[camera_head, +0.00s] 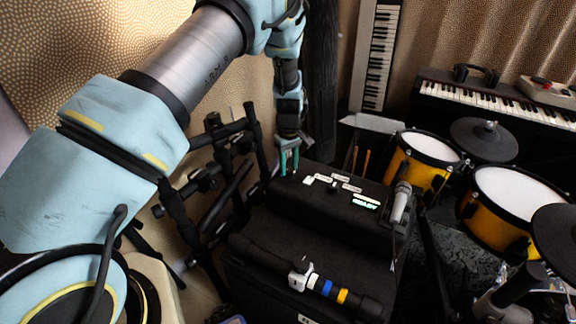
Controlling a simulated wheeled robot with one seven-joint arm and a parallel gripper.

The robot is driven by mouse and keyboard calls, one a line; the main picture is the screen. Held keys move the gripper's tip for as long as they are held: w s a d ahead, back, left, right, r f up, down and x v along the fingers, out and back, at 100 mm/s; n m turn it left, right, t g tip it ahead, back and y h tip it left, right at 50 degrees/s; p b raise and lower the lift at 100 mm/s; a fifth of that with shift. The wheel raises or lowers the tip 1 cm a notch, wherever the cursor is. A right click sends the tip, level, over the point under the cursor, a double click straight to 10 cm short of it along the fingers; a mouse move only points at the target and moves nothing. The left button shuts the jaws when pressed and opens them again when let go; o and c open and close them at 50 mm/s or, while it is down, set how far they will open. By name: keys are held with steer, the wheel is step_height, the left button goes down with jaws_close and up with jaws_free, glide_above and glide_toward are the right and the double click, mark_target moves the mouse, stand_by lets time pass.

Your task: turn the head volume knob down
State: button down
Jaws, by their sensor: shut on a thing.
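The black amplifier head (325,206) sits on top of a large black cabinet, with several small white labels and dark controls on its upper face. A glowing logo (366,202) shows at its right front. My gripper (289,172) points down at the head's far left end, with its teal fingers close together. The fingers are shut on a small knob at the head's top, which is mostly hidden between the fingertips. The knob's pointer and setting are too small to read.
A microphone (401,202) stands at the head's right. A dark tube with blue and yellow bands (327,287) lies in front on the cabinet. Black stands (215,180) crowd the left. Yellow drums (420,165) and keyboards (490,98) fill the right.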

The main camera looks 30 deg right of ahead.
steer(key=shift+w+a, duration=0.2)
steer(key=shift+a, duration=0.05)
steer(key=c, duration=0.8)
jaws_free()
steer(key=shift+o, duration=1.4)
steer(key=shift+d, duration=0.1)
steer(key=shift+w+d, duration=0.1)
steer(key=shift+d, duration=0.05)
step_height(320, 180, up, 11)
steer(key=shift+f+b, duration=0.1)
steer(key=shift+b, duration=0.3)
